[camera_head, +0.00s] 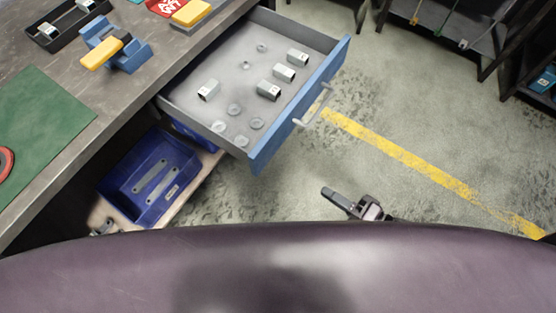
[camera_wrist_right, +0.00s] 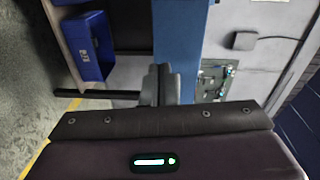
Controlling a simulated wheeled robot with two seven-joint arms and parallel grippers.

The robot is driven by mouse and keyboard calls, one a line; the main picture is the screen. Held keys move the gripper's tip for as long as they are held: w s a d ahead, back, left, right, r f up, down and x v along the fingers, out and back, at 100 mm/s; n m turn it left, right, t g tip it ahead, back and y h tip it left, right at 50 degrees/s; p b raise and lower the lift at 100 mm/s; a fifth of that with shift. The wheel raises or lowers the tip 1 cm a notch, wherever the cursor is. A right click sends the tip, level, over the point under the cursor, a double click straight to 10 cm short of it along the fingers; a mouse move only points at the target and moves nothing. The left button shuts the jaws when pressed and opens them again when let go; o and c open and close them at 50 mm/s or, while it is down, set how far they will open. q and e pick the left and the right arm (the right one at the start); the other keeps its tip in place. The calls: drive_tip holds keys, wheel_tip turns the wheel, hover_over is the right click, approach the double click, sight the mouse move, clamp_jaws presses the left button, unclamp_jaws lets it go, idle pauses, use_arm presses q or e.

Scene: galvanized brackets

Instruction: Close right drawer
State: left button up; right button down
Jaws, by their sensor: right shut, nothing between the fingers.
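The drawer (camera_head: 262,150) is pulled out from the workbench, with a blue front and a grey inside. Its pale bar handle (camera_head: 313,105) is on the outer face. Several small metal brackets and round washers lie in it. My right gripper (camera_head: 328,192) is shut and empty, below and apart from the drawer front and handle in the head view. Its closed fingers (camera_wrist_right: 160,84) show in the right wrist view. A small dark part at the lower left (camera_head: 103,228) looks like my left gripper; most of it is hidden, so its jaws cannot be judged.
A blue bin (camera_head: 168,208) with long metal plates sits on a shelf under the drawer. The workbench top (camera_head: 50,55) holds a green mat (camera_head: 45,125) and a blue fixture with a yellow piece (camera_head: 125,52). Open floor with a yellow line (camera_head: 400,153) lies right of the drawer.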

sight(265, 157)
drive_tip(key=shift+y, duration=0.6)
drive_tip(key=x, duration=0.5)
drive_tip(key=r+x, duration=0.1)
drive_tip(key=x, duration=0.3)
drive_tip(key=s+r+x, duration=0.1)
drive_tip(key=x, duration=0.4)
drive_tip(key=shift+w+a+r, duration=0.1)
drive_tip(key=shift+a+r, duration=0.15)
drive_tip(key=shift+a, duration=0.4)
